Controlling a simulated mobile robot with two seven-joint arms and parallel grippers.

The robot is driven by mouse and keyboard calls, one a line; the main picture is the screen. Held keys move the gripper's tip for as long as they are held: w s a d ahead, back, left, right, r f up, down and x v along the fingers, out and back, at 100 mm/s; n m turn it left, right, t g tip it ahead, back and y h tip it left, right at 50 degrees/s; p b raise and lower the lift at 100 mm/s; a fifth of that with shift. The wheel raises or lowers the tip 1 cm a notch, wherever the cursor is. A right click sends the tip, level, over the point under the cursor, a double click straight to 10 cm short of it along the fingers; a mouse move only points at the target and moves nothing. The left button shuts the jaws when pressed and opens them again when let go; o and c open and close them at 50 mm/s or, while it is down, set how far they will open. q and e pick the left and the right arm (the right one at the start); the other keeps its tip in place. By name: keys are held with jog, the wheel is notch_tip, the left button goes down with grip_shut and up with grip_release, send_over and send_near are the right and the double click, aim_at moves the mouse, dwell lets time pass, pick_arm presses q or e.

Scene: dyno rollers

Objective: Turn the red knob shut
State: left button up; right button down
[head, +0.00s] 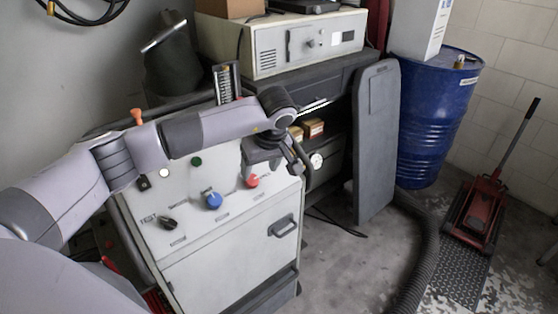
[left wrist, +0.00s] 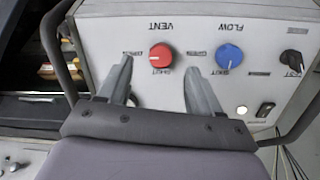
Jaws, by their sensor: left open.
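The red knob (head: 252,181) is on the sloping white panel (head: 226,203) of the cabinet. The left wrist view shows this panel upside down, with the red knob (left wrist: 160,57) by the labels VENT and SHUT. A pale mark lies roughly sideways on the knob, not towards the SHUT label. My left gripper (head: 274,166) is above and just right of the knob in the head view. It is open and empty. In the left wrist view the knob appears between its fingertips (left wrist: 160,65); contact is not visible. My right gripper is in neither view.
A blue FLOW knob (head: 213,200) sits beside the red one, with a black TEST knob (head: 167,223) farther left. A dark handle bar (head: 307,170) edges the panel's right side. A grey upright board (head: 376,140) and blue drum (head: 432,120) stand right.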

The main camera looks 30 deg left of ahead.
aim_at(253, 180)
pick_arm(q)
jog(key=x, duration=0.3)
jog(key=a+x, duration=0.1)
jog(key=x, duration=0.2)
jog(key=shift+w+a+f+p, duration=0.1)
jog(key=shift+f+p, duration=0.1)
jog(key=shift+p, duration=0.1)
jog(key=shift+c, duration=0.3)
jog(key=c, duration=1)
